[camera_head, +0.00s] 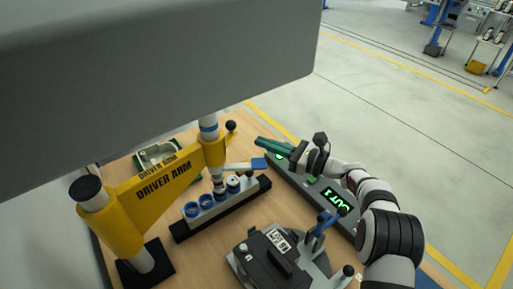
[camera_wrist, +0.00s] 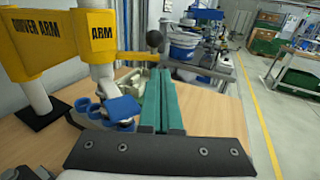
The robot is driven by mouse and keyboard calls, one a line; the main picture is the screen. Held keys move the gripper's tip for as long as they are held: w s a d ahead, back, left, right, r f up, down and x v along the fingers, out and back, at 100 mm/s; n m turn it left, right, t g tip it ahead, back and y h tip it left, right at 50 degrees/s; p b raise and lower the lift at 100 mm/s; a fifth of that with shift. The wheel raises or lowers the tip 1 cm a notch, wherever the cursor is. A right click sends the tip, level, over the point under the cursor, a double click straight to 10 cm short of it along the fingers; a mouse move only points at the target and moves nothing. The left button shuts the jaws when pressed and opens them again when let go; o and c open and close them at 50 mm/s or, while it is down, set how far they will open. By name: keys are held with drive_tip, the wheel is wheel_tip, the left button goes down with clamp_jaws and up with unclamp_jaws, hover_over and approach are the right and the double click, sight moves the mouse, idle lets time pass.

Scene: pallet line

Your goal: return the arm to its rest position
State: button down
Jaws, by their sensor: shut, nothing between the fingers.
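My arm (camera_head: 385,225) reaches in from the lower right in the head view. My gripper (camera_head: 272,148) has long green fingers and points left, above the far right part of the bench. In the wrist view my gripper (camera_wrist: 162,100) shows its two green fingers together and nothing between them. The driver arm (camera_wrist: 55,45) stands left of the fingers in the wrist view.
A rack (camera_head: 222,208) with blue round holders lies on the wooden bench (camera_head: 200,262). A grey unit with a green lit display (camera_head: 333,200) sits under my arm. A black-and-grey fixture (camera_head: 275,258) is at the front. A grey panel (camera_head: 150,70) hides the upper left.

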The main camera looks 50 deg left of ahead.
drive_tip(key=w+v, duration=0.1)
drive_tip(key=v, duration=0.7)
drive_tip(key=s+d+r+n+t+h, duration=0.1)
drive_tip(key=s+d+r+n+h, duration=0.15)
drive_tip(key=d, duration=0.65)
drive_tip(key=s+d+r+n+t+h, duration=0.1)
drive_tip(key=s+d+r+t+h, duration=0.2)
drive_tip(key=d, duration=0.5)
drive_tip(key=s+d+f+n+t+h, duration=0.1)
drive_tip(key=s+d+h, duration=0.2)
drive_tip(key=s+d, duration=0.2)
drive_tip(key=s+d+f+n+t+h, duration=0.1)
drive_tip(key=s+d, duration=0.5)
drive_tip(key=d, duration=0.6)
drive_tip(key=s+d+f+n+t+h, duration=0.1)
drive_tip(key=s+d+f+n+h, duration=0.1)
drive_tip(key=s+d+h, duration=0.3)
drive_tip(key=s+d, duration=0.1)
drive_tip(key=d, duration=0.3)
drive_tip(key=shift+f, duration=0.2)
